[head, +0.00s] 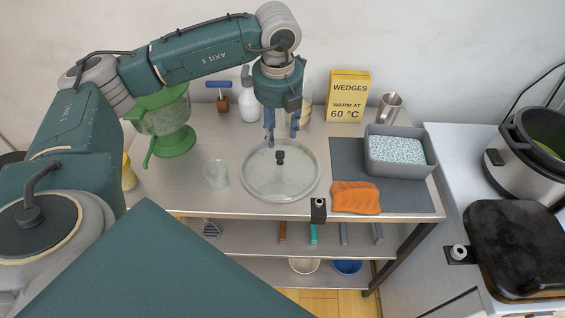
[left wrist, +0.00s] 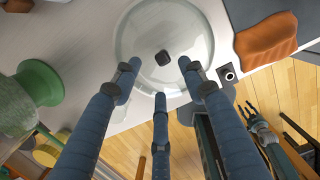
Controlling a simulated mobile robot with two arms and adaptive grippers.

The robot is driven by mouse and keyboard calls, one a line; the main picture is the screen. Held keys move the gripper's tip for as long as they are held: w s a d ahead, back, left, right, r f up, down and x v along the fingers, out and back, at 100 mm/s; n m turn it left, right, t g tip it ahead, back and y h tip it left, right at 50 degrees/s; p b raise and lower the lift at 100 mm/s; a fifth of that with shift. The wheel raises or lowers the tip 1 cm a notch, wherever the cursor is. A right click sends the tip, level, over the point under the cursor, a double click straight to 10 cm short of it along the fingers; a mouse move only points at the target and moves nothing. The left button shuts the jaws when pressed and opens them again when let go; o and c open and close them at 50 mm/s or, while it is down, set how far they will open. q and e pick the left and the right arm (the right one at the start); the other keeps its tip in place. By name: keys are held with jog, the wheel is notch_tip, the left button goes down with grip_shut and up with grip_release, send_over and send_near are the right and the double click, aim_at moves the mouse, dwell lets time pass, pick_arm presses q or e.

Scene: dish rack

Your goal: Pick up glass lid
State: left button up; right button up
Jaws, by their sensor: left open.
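The glass lid (head: 258,184), a clear round disc with a small black knob (head: 280,157) at its centre, lies flat on the steel table. It also shows in the left wrist view (left wrist: 192,22), with its black knob (left wrist: 164,57) up. My left gripper (head: 282,140) points down above the lid, open and empty. In the left wrist view its blue fingers (left wrist: 160,85) spread around the knob without visibly touching it. My right gripper does not show in the head view; a dark hand-like shape low at the right of the left wrist view is unclear.
A clear cup (head: 215,173) stands left of the lid, and a green colander stand (head: 170,135) behind it. An orange cloth (head: 355,197) and a grey tub (head: 398,165) lie to the right. A black fitting (head: 318,211) sits at the front edge.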

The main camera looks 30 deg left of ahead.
pick_arm(q)
send_over(280, 152)
jog(key=f, duration=0.3)
jog(key=f+p, duration=0.1)
jog(key=shift+s+f, duration=0.25)
notch_tip(280, 152, down, 5)
jog(key=shift+w+f+p, duration=0.15)
jog(key=shift+p, duration=1.05)
grip_shut()
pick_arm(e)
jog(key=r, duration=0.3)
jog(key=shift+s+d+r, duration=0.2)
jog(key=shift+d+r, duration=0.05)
